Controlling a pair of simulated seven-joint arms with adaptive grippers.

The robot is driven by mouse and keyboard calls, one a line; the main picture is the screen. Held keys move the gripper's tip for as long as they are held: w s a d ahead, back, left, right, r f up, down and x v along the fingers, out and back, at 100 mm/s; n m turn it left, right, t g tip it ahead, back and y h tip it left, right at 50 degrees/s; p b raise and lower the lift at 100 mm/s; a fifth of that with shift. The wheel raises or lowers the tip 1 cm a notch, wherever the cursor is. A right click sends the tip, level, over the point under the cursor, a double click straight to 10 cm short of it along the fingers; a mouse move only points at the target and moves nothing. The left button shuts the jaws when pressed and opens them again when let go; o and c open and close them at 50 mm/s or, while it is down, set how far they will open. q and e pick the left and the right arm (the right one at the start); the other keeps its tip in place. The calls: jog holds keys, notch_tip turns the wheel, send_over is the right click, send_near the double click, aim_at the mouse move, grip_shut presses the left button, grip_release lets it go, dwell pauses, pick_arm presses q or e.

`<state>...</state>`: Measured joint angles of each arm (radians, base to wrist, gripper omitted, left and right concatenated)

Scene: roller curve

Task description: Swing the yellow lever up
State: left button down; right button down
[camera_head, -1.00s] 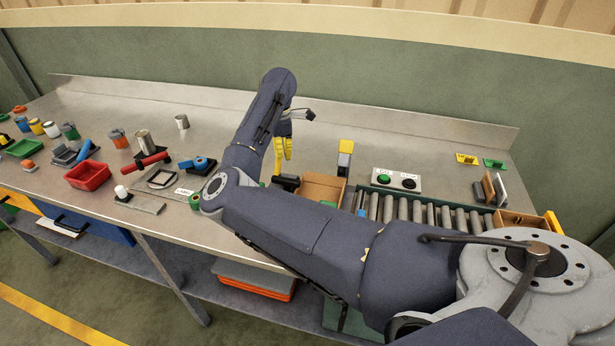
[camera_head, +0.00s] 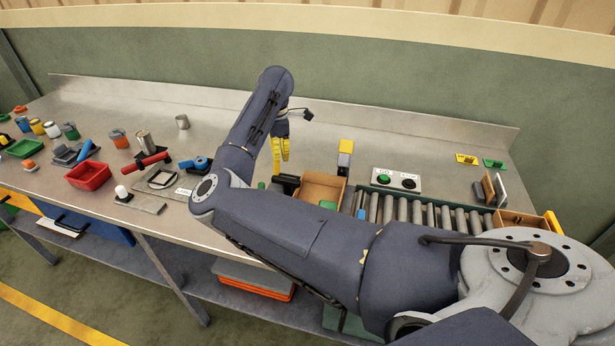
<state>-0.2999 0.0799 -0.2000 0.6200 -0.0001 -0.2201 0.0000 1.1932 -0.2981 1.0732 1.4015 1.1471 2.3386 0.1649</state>
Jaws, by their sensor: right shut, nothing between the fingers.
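A post with a yellow top (camera_head: 346,147) and a grey lower part stands upright behind the cardboard box; it may be the yellow lever, but I cannot tell for sure. Another yellow piece (camera_head: 554,223) shows at the right end of the roller conveyor. My right gripper (camera_head: 281,172) has yellow fingers, points down and is shut and empty. It is left of the yellow-topped post, apart from it, above a small black block (camera_head: 287,182). My right arm hides part of the bench and the conveyor's front. My left gripper is not in view.
A cardboard box (camera_head: 312,187) with something green in it stands left of the roller conveyor (camera_head: 417,212). A button panel (camera_head: 396,180) lies behind the rollers. A red bin (camera_head: 88,175) and several small items are on the left. The rear middle of the bench is clear.

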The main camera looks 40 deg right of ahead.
aim_at(275, 165)
jog(key=shift+s+a+f, duration=0.2)
jog(key=shift+a+f, duration=0.45)
jog(key=shift+f, duration=0.05)
jog(key=shift+s+a+r, duration=0.35)
jog(key=shift+a, duration=0.1)
jog(key=shift+s+a, duration=0.15)
jog(key=shift+s+a+r, duration=0.1)
jog(key=shift+s+a, duration=0.45)
jog(key=shift+a, duration=0.05)
jog(key=shift+d, duration=0.15)
dwell(0.4)
jog(key=shift+w+d+r, duration=0.15)
jog(key=shift+d+r, duration=0.05)
jog(key=shift+r, duration=0.8)
jog(key=shift+w+d+r, duration=0.1)
jog(key=shift+d+r, duration=0.05)
jog(key=shift+r, duration=0.8)
jog(key=shift+w+d+r, duration=0.15)
jog(key=shift+r, duration=1.25)
jog(key=shift+w+d+r, duration=0.1)
jog(key=shift+r, duration=1.3)
